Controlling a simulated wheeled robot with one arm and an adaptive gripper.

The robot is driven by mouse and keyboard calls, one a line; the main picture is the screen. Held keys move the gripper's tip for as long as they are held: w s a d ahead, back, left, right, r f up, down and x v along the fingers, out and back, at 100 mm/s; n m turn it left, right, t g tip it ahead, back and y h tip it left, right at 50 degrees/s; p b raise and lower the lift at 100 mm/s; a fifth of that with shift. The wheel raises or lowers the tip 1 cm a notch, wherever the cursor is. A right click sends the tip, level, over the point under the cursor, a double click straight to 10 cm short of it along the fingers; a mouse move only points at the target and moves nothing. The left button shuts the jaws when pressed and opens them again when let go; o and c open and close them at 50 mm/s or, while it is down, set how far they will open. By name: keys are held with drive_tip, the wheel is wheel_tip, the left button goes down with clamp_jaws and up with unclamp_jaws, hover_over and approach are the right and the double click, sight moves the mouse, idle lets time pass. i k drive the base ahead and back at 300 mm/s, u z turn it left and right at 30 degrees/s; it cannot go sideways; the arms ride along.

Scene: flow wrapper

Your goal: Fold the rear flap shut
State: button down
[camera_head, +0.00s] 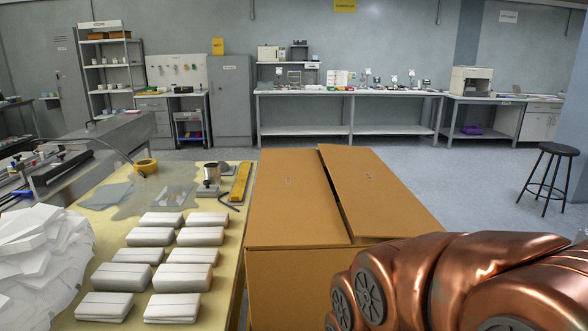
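A large brown cardboard box (285,290) stands in the middle foreground in the head view. Its left top flap (290,200) lies about flat. Its right top flap (375,195) sits slightly raised and tilted, with a dark gap along the seam between the two, widest near the middle. I cannot tell for certain which flap is the rear one. My copper-coloured arm crosses the lower right and hides the box's front right part. My gripper is outside the picture.
Left of the box, a yellowish table (70,318) holds several white wrapped packs (150,236), a tape roll (146,167) and a yellow ruler-like bar (240,182). Crumpled white sheets (40,255) pile at far left. A black stool (548,178) stands right. Floor behind the box is clear up to the workbench (350,93).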

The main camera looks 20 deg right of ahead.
sight(376, 203)
drive_tip(key=u, duration=1.85)
drive_tip(key=k, duration=1)
drive_tip(key=z, duration=1.15)
drive_tip(key=i, duration=1)
drive_tip(key=u, duration=0.05)
